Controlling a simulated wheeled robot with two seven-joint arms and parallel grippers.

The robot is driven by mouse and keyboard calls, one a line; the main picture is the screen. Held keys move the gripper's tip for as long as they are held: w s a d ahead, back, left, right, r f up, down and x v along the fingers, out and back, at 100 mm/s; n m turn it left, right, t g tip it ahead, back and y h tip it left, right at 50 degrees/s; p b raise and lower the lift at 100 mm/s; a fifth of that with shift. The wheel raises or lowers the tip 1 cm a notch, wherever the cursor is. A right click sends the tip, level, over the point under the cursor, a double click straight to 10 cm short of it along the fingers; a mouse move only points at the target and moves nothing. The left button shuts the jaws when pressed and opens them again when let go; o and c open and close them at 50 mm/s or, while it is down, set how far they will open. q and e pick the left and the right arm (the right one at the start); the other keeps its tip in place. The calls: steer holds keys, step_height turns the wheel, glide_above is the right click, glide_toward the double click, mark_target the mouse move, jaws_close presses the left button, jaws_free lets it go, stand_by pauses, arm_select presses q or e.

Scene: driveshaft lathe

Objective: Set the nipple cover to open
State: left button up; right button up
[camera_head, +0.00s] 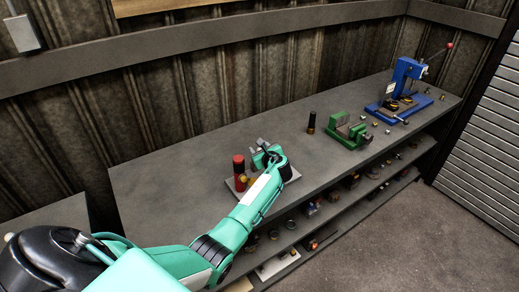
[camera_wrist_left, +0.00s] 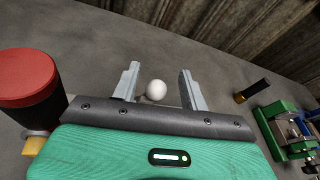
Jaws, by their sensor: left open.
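My left gripper (camera_head: 262,146) is over a small grey plate (camera_head: 233,187) on the workbench. In the left wrist view its two grey fingers (camera_wrist_left: 160,80) are apart, with a small white ball (camera_wrist_left: 156,90) showing between them. I cannot tell whether the fingers touch the ball. A dark cylinder with a red top (camera_head: 238,162) stands on the plate left of the gripper, and its red cap (camera_wrist_left: 27,76) is large at the left of the wrist view. A yellow part (camera_wrist_left: 34,145) shows below it. I cannot tell which part is the nipple cover. My right gripper is out of view.
Shelves below hold several small parts. The bench's left part is clear; a ribbed wall runs behind.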

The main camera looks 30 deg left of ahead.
arm_select(q)
steer(key=b+v, duration=0.3)
steer(key=v, duration=1.1)
